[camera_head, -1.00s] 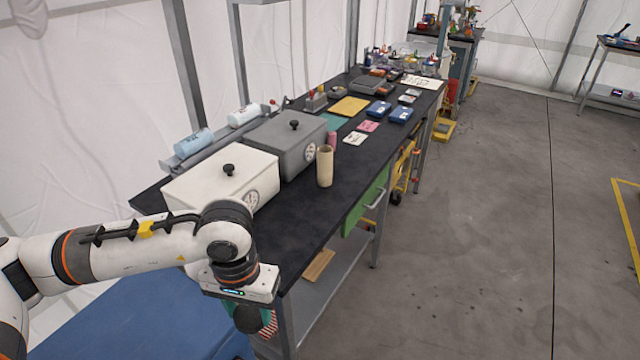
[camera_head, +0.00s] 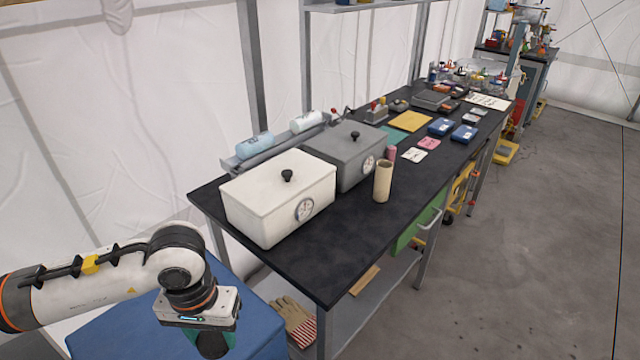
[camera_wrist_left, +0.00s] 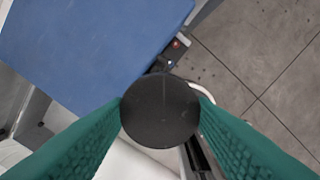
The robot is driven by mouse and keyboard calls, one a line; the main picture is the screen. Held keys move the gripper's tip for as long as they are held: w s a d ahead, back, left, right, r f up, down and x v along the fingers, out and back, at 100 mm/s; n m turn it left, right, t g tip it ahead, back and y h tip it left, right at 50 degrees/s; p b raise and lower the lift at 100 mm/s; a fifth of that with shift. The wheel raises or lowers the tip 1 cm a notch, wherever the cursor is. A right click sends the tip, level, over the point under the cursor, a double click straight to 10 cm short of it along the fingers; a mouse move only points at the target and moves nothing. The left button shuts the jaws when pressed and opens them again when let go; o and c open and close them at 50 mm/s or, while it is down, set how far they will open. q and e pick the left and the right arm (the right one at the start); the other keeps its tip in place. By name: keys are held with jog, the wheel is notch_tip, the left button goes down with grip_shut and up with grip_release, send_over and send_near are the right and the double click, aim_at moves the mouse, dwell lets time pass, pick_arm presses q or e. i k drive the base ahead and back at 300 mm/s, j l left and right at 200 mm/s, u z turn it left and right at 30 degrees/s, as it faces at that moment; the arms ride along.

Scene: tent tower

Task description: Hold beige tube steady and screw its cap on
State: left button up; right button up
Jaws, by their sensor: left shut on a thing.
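The beige tube (camera_head: 382,181) stands upright on the black workbench near its front edge, with its top open. My left gripper (camera_head: 214,345) is low at the left of the head view, away from the bench top and the tube. In the left wrist view its green fingers (camera_wrist_left: 160,112) are shut on a round dark cap (camera_wrist_left: 160,108), seen flat on. My right gripper does not show.
A white box (camera_head: 270,205) and a grey box (camera_head: 340,150) with knobbed lids stand left of the tube. A pink cylinder (camera_head: 391,153) stands just behind it. Gloves (camera_head: 293,318) lie on the lower shelf. A blue surface (camera_head: 110,335) lies below my left arm.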

aim_at(383, 181)
jog(key=u, duration=0.5)
jog(key=i+l, duration=0.3)
jog(key=l, duration=0.2)
jog(key=i+l, duration=0.35)
jog(key=l, duration=0.15)
jog(key=i+l, duration=0.3)
jog(key=l, duration=0.15)
jog(key=i+l, duration=0.35)
jog(key=l, duration=0.15)
